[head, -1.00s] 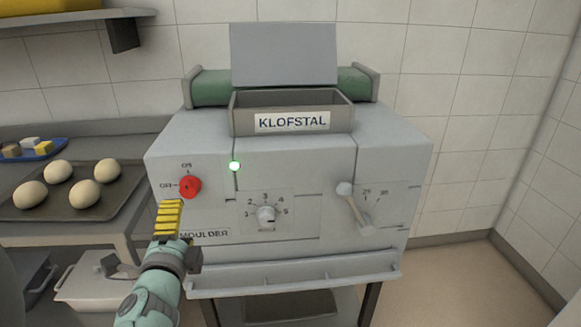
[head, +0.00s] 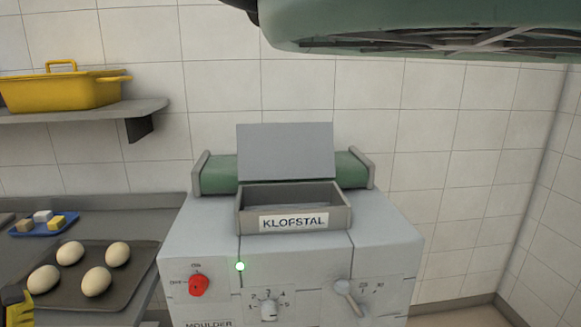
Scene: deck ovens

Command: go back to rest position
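Only a small yellow-and-black part of my gripper (head: 14,306) shows at the lower left edge of the head view, in front of the tray's corner. Its fingertips are not clear, so I cannot see whether it is open or shut. It is to the left of the grey KLOFSTAL moulder (head: 385,238) and apart from it. The moulder has a red switch (head: 198,286), a lit green lamp (head: 239,267), a numbered dial (head: 269,310) and a lever (head: 346,292).
A dark tray (head: 62,296) with several dough balls lies on the left counter, near a blue tray (head: 65,228) of small cubes. A yellow pot (head: 60,93) stands on a wall shelf (head: 95,113). A green housing with a grille (head: 430,28) hangs overhead at right.

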